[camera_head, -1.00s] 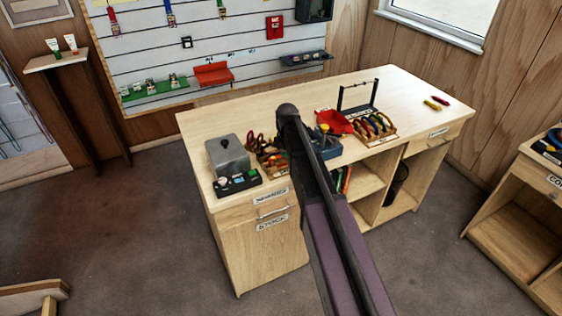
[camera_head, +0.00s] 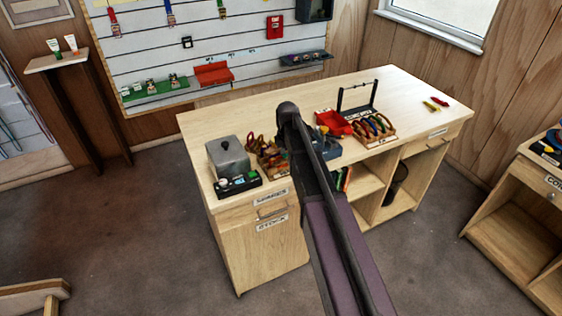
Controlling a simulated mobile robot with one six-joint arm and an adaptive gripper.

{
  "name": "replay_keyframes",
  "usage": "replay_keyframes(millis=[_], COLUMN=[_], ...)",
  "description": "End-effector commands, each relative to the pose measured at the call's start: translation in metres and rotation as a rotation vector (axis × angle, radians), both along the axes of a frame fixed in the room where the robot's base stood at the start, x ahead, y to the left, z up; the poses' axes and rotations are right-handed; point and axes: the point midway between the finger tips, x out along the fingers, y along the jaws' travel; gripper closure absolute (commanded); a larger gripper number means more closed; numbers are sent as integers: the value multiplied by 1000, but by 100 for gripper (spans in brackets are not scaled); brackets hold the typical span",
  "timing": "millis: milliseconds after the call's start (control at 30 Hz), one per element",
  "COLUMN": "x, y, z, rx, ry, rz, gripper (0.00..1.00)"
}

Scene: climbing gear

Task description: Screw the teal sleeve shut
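No teal sleeve can be made out in the head view; it may be hidden or too small to tell. My arm (camera_head: 335,215) rises from the bottom edge across the workbench (camera_head: 410,90), its dark upper joint in front of the tools in the middle of the top. My gripper does not show; the arm may be hiding it. Several coloured, ring-like pieces (camera_head: 374,126) sit in a wooden holder right of the arm, too small to tell apart.
A grey metal box (camera_head: 228,157) and a black tray (camera_head: 237,184) stand at the bench's left end. A red bin (camera_head: 333,123) and a dark rack (camera_head: 357,97) stand right of the arm. Red and yellow pieces (camera_head: 436,103) lie far right. The bench's back strip is clear.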

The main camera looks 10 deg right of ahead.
Motion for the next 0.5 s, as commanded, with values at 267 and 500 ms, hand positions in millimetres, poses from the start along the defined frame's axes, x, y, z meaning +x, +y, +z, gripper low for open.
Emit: replay_keyframes(millis=[267, 500], x=[-1, 0], y=[0, 0], z=[8, 12], rx=[0, 0], ry=[1, 1], rz=[0, 0], gripper=[37, 37])
